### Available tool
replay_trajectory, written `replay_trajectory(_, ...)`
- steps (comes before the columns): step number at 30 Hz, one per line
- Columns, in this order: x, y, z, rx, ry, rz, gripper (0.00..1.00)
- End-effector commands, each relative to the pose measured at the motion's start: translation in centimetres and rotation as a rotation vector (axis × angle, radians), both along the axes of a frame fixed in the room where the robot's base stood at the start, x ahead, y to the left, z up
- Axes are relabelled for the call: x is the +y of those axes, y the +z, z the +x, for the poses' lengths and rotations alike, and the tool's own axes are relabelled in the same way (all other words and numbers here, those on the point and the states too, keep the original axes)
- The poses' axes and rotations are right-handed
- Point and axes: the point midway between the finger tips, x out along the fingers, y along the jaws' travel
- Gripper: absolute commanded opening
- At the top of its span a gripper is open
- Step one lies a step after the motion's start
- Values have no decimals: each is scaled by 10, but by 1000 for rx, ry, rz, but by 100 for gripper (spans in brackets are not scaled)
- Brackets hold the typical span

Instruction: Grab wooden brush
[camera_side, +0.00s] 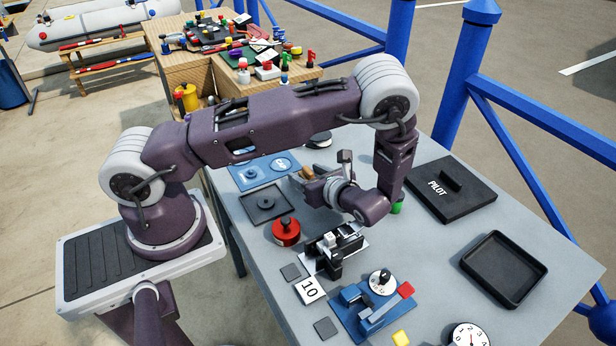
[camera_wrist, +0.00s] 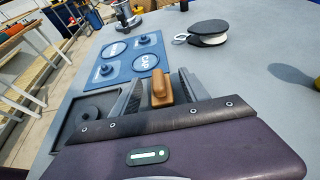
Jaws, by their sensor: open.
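The wooden brush (camera_wrist: 160,90) shows in the wrist view as a small brown block with an upright grip. It lies between the two fingers of my gripper (camera_wrist: 160,80), which are spread apart on its left and right. The right finger looks nearer to it than the left one, and I cannot tell whether either touches it. In the side view, my gripper (camera_side: 312,185) is low over the grey table, and a brown part of the brush (camera_side: 307,173) shows beside it. The rest of the brush is hidden by the gripper.
A blue panel (camera_side: 264,170) and a square black tray (camera_side: 266,205) lie left of my gripper. A red knob (camera_side: 286,232) and a black-and-white device (camera_side: 334,246) stand in front. A black PILOT plate (camera_side: 435,207) lies right. A round black-topped object (camera_wrist: 208,30) sits beyond the brush.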

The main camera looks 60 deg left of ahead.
Motion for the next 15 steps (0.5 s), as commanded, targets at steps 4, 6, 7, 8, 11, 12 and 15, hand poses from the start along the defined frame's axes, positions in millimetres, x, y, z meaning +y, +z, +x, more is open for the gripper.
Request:
replay_trajectory(4,0,0,0,0,0,0,51)
replay_trajectory(6,0,0,0,0,-1,0,37)
replay_trajectory(7,-1,0,0,0,-1,-1,31)
replay_trajectory(8,-1,0,0,0,-1,-1,25)
replay_trajectory(11,-1,0,0,0,-1,-1,6)
replay_trajectory(12,-1,0,0,0,-1,-1,0)
replay_trajectory(15,-1,0,0,-1,-1,0,0)
